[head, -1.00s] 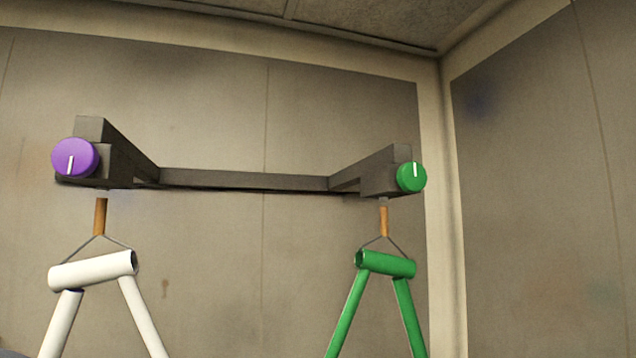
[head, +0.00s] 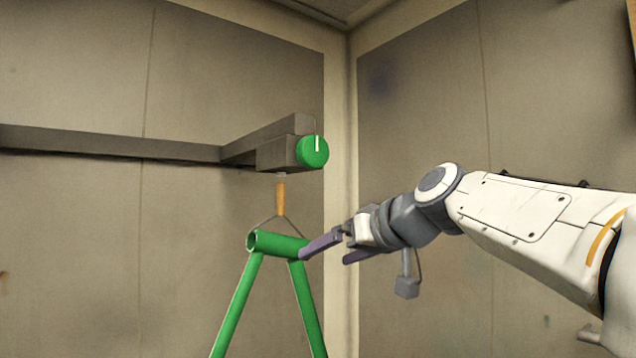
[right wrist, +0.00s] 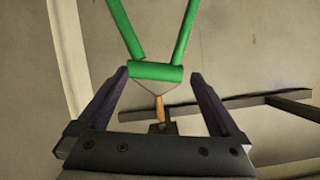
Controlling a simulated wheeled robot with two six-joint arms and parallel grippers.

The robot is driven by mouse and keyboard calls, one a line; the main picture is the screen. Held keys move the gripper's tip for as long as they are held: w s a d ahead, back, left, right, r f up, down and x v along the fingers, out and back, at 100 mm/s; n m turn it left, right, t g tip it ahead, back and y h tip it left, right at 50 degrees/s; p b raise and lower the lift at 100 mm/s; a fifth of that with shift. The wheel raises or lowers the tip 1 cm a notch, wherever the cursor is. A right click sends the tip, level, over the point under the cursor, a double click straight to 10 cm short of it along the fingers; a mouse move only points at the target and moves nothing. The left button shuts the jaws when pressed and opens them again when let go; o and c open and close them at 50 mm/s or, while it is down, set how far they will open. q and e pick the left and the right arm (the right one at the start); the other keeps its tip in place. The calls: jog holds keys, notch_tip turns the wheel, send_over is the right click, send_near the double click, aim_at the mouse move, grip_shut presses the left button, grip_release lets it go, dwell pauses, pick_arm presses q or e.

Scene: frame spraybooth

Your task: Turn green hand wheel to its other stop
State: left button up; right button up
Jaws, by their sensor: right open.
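The green hand wheel (head: 313,152) sits on the front end of the dark bracket arm, with its white mark pointing up. My right gripper (head: 322,252) is open, below the wheel and in front of the right end of the green frame's top tube in the head view. In the right wrist view the open fingers (right wrist: 160,82) stand on either side of the green frame's top tube (right wrist: 155,71); I cannot tell whether they touch it. The wheel is not clearly visible in the right wrist view. My left gripper is not in view.
The green frame (head: 236,305) hangs by a wire from an orange-brown rod (head: 281,198) under the bracket (head: 283,152). A dark crossbar (head: 110,143) runs left from the bracket. Booth walls meet in a corner behind. The space right of the wheel is free.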

aim_at(317, 147)
jog(key=s+d+r+n+t+y, duration=0.1)
jog(key=d+r+n+t+y, duration=0.2)
jog(key=r, duration=1.6)
jog(key=shift+m+t, duration=0.3)
jog(key=shift+t, duration=0.2)
jog(key=p+x, duration=0.6)
jog(key=x, duration=0.2)
jog(key=shift+w+r, duration=0.15)
jog(key=shift+w, duration=0.2)
jog(key=shift+w+a, duration=0.35)
jog(key=shift+w, duration=0.05)
jog(key=c, duration=1.1)
jog(key=shift+c, duration=0.2)
